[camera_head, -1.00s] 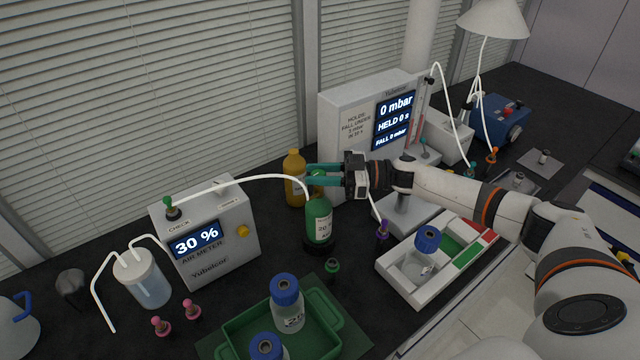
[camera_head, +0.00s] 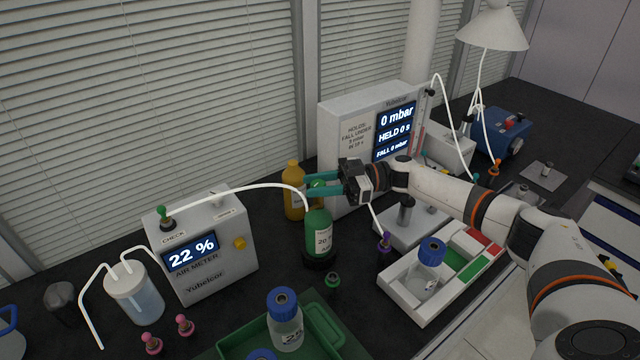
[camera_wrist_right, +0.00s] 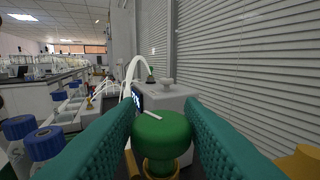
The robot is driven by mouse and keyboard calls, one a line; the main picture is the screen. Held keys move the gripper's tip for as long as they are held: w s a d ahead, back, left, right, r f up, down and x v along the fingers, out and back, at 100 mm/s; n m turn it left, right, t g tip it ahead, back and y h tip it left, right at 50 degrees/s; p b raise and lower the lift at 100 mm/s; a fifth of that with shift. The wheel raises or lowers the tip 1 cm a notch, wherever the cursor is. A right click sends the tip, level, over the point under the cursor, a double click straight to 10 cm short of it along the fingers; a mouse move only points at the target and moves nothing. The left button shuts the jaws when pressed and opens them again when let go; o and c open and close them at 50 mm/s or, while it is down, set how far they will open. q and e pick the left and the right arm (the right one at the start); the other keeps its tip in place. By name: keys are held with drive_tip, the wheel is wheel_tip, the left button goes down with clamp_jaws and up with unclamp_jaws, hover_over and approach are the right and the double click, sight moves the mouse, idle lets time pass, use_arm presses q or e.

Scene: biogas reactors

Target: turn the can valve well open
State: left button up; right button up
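The green can (camera_head: 318,232) stands upright in a dark round base. Its valve is a round green knob on top, over a brass-coloured stem; in the right wrist view the can valve (camera_wrist_right: 162,132) shows a white mark pointing up and left. My right gripper (camera_head: 322,186) reaches in from the right at knob height. Its two teal fingers lie on either side of the knob, against its sides as far as I can see. The white hose runs from the can to the air meter (camera_head: 205,245), which reads 22 %. My left gripper is out of view.
A yellow bottle (camera_head: 293,190) stands close behind the fingertips. The pressure box (camera_head: 350,130) reads 0 mbar behind my right arm. A green tray (camera_head: 325,325) with blue-capped bottles and a white tray (camera_head: 395,290) lie in front. Small coloured connectors stand on the dark bench.

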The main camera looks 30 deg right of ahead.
drive_tip(key=shift+o, duration=1.2)
drive_tip(key=shift+w+a, duration=0.1)
drive_tip(key=shift+a, duration=0.05)
drive_tip(key=b+v, duration=0.4)
drive_tip(key=v, duration=0.8)
drive_tip(key=shift+r, duration=0.1)
